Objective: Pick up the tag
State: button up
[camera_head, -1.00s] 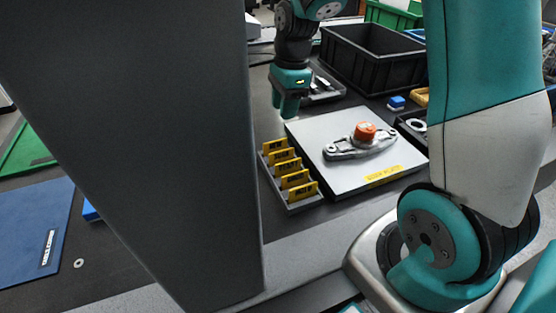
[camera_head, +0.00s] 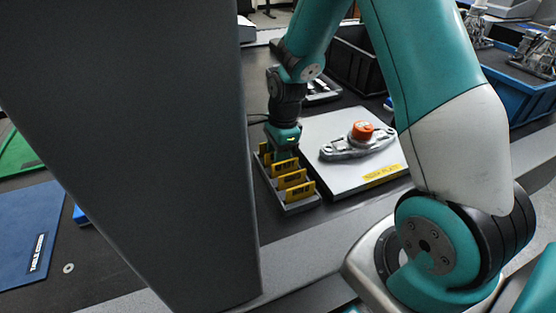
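Several yellow tags (camera_head: 292,179) stand upright in a row in a grey slotted rack (camera_head: 303,207) on the dark table. My gripper (camera_head: 283,154) points down over the far end of the rack, at the far tags. Its fingers are partly hidden by the tags and the rack, so I cannot tell whether they are open or touching a tag. One far tag (camera_head: 264,149) shows just to the left of the gripper.
A grey plate (camera_head: 340,180) with a metal part (camera_head: 345,148) and its orange knob (camera_head: 362,130) lies right of the rack. A black bin (camera_head: 356,62) stands behind. A large dark column (camera_head: 150,130) blocks the left. A blue mat (camera_head: 28,235) lies far left.

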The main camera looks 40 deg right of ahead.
grip_shut()
notch_tip(320, 180, up, 25)
jog(key=p, duration=0.8)
jog(key=shift+f, duration=0.15)
jog(key=shift+f, duration=0.1)
dwell(0.4)
